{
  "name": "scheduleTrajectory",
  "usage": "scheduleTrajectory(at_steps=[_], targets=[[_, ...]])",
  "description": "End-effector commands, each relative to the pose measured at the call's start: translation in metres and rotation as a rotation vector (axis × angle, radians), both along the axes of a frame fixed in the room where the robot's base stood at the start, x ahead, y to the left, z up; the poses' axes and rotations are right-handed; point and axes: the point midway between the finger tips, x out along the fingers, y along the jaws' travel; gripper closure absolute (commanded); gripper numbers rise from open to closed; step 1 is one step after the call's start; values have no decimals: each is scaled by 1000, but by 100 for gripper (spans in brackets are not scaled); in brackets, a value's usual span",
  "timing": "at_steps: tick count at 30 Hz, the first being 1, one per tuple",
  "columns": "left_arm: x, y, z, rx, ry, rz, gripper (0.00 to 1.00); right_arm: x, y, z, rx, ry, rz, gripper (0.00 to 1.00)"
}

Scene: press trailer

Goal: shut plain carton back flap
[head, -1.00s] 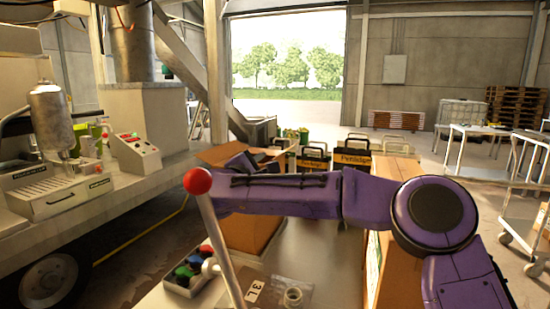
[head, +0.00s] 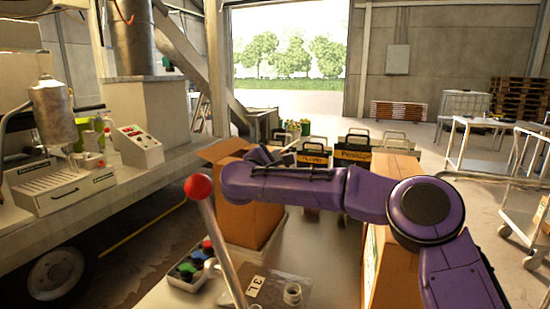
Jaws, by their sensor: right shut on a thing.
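The plain brown carton (head: 247,212) stands upright on the pale work surface, left of the middle in the head view. A brown flap (head: 228,149) stands up at its top rear left. My right arm, purple, reaches in from the right across the carton's top. My right gripper (head: 265,155), dark grey, is at the top of the carton beside this flap. It is shut on what looks like flap edge; the forearm hides most of the fingers and the carton's opening. My left gripper is not in view.
A red ball on a grey rod (head: 198,186) stands in front of the carton. A tray of coloured caps (head: 188,268) lies left, a clear bag (head: 280,290) in front. Another brown carton (head: 392,262) stands right, below my arm. Black carriers (head: 356,158) stand behind.

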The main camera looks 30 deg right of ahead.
Motion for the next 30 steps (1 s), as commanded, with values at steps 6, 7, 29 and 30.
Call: scheduleTrajectory(at_steps=[6,7,29,30], targets=[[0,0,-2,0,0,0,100,1,-1,0,-11,14,2,100],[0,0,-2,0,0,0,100,1,-1,0,-13,17,2,100],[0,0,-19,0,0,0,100,15,11,17,-274,340,1,100],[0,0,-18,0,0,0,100,16,11,18,-290,360,0,100]])
